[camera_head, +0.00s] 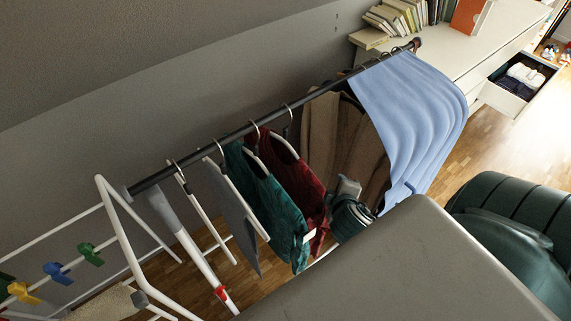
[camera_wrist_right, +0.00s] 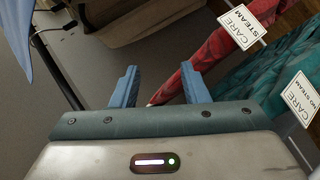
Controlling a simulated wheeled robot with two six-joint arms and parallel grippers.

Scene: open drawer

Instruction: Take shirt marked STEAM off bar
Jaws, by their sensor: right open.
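The dark red shirt (camera_head: 290,175) hangs from a white hanger on the dark bar (camera_head: 250,127). In the right wrist view the red shirt (camera_wrist_right: 212,58) carries a white tag reading CARE STEAM (camera_wrist_right: 247,27). The teal shirt (camera_head: 268,200) hangs beside it; in the wrist view the teal shirt (camera_wrist_right: 262,82) has a tag reading CARE NO STEAM (camera_wrist_right: 303,97). My right gripper (camera_wrist_right: 158,70) is open, with its blue fingers either side of a pale tip at the red shirt's narrow end. Contact cannot be told. My left gripper is not in view.
A grey garment (camera_head: 232,205) and bare hangers hang left of the teal shirt. Brown garments (camera_head: 345,130) and a light blue cloth (camera_head: 410,105) hang to the right. A white drying rack (camera_head: 118,225) with coloured clips stands left. An open drawer (camera_head: 510,100) is at upper right.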

